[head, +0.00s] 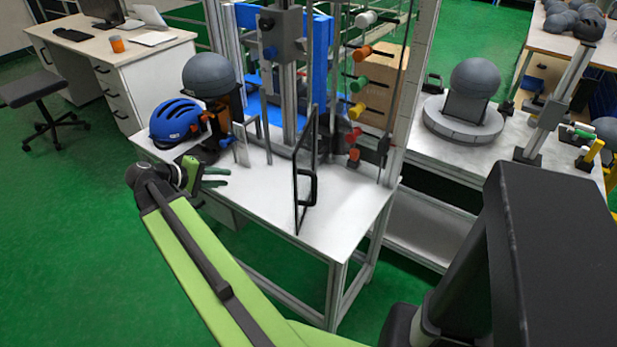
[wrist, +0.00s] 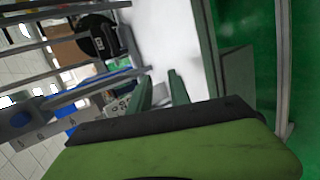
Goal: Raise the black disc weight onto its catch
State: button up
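A round black disc (wrist: 97,36) with a small pale mark shows in the wrist view, beyond my fingers and up to the left; I take it for the weight. In the head view a dark piece (head: 374,151) sits low on the right side of the tower; I cannot tell whether it is the same disc. My gripper (head: 224,177) is over the left front of the white table (head: 270,205), beside the blue helmet. In the wrist view its two fingers (wrist: 160,83) stand apart with nothing between them. No catch can be made out for certain.
A framed clear door (head: 305,175) with a black handle stands open at the table's front. A blue helmet (head: 175,121) and grey headform (head: 209,75) are at the left. Green floor in front is free.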

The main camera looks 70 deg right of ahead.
jog(key=s+d+g+b, duration=0.1)
jog(key=s+d+b, duration=0.1)
jog(key=s+d, duration=0.4)
jog(key=s+d+f+m+g+h+b, duration=0.1)
jog(key=s+d+g+b, duration=0.1)
jog(key=s+d, duration=0.5)
jog(key=s+d+g+h+b, duration=0.1)
jog(key=s+d+b, duration=0.1)
jog(key=s+d, duration=0.4)
jog(key=shift+s+d+f+m+b, duration=0.1)
jog(key=shift+s+d+m+b, duration=0.1)
jog(key=shift+d, duration=0.95)
jog(key=shift+s+d+f+m+b, duration=0.1)
jog(key=shift+s+d+m, duration=0.1)
jog(key=shift+d, duration=0.95)
jog(key=shift+r, duration=0.1)
grip_shut()
